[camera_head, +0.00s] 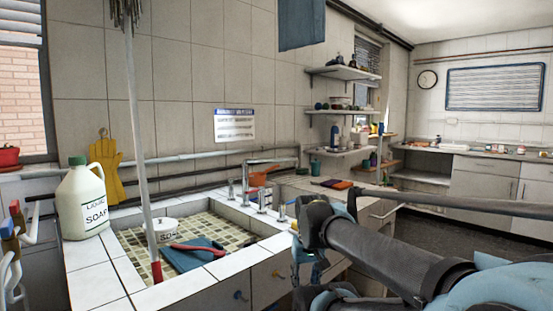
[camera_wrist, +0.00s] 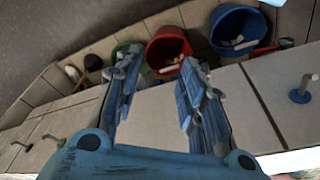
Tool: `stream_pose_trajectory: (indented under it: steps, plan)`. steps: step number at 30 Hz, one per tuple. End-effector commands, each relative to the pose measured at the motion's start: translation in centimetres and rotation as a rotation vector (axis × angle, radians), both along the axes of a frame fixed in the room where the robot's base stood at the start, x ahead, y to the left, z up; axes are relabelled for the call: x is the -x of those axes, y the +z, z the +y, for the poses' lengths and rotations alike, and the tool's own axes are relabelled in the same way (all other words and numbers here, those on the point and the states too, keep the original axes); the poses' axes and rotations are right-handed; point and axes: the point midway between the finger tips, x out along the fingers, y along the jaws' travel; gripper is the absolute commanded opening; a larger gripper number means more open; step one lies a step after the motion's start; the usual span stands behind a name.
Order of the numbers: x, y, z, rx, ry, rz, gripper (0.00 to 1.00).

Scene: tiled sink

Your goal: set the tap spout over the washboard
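The metal tap spout (camera_head: 272,161) shows in the head view as a thin horizontal pipe behind the sink's right rim. It runs right from an upright post (camera_head: 246,182) among several short metal tap posts. I cannot make out a washboard in either view. The tiled sink (camera_head: 133,241) lies left of the spout. My gripper (camera_head: 308,268) is right of the sink in the head view, nearer than the spout and apart from it, partly covered by my arm. In the wrist view my gripper (camera_wrist: 160,95) has its fingers spread, with nothing between them.
A soap jug (camera_head: 86,203) stands on the sink's left rim. A soap tub (camera_head: 168,231) and a blue cloth (camera_head: 192,253) lie in the basin. A pole (camera_head: 138,130) rises from the sink. A red bucket (camera_wrist: 168,52) and a blue bucket (camera_wrist: 237,30) stand below.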

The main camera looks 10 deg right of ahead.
Motion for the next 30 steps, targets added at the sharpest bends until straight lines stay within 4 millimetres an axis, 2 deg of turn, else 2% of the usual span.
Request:
stream_pose_trajectory:
  steps: [5, 9, 15, 24, 30]
  plan:
    - [-4.4, 6.5, -0.1, -0.024, -0.115, 0.000, 0.37]
    - [-8.7, 12.3, -0.1, -0.050, -0.234, 0.000, 0.37]
    - [-15.1, 20.0, 0.0, -0.087, -0.401, 0.000, 0.37]
    - [-24.9, 29.9, 0.1, -0.141, -0.653, 0.003, 0.37]
    - [-31.4, 35.3, 0.2, -0.177, -0.819, 0.005, 0.37]
